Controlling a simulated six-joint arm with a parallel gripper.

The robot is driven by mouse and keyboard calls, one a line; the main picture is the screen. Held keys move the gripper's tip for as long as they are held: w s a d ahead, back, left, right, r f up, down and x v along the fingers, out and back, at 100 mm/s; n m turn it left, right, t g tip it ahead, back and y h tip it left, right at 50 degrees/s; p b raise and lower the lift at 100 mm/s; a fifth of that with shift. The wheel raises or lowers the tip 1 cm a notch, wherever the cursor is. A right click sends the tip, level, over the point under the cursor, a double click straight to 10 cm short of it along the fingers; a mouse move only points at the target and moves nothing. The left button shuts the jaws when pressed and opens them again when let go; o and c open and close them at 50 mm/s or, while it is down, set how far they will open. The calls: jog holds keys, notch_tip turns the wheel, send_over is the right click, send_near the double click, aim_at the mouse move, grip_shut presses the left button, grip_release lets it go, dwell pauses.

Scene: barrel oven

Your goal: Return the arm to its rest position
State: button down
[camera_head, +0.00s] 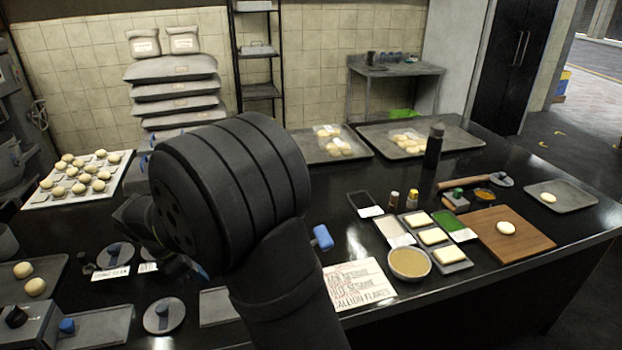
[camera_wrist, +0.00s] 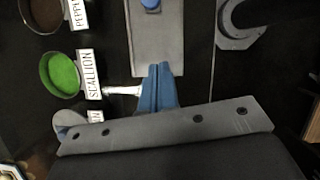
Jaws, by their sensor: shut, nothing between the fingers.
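My arm, dark grey and thick, fills the middle of the head view, raised over the black counter (camera_head: 480,275). The fingertips of my gripper are not clear in that view, hidden by or lost against the arm. In the wrist view my gripper (camera_wrist: 158,70) shows as two blue fingers pressed together, with nothing between them. They point over a grey flat tray (camera_wrist: 157,40) on the counter. I cannot tell whether they touch anything.
A scallion bowl (camera_wrist: 61,75) and a dark-filled bowl (camera_wrist: 42,12) stand left of my fingers. A dough tray (camera_head: 80,182) lies at left. A wooden board (camera_head: 515,243), a sauce bowl (camera_head: 409,262) and a dark bottle (camera_head: 433,147) stand at right.

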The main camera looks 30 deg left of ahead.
jog(key=x, duration=0.9)
jog(key=w+d, duration=0.1)
jog(key=w+d+f, duration=0.1)
jog(key=shift+w, duration=0.3)
jog(key=shift+w+d, duration=0.25)
jog(key=shift+w, duration=0.25)
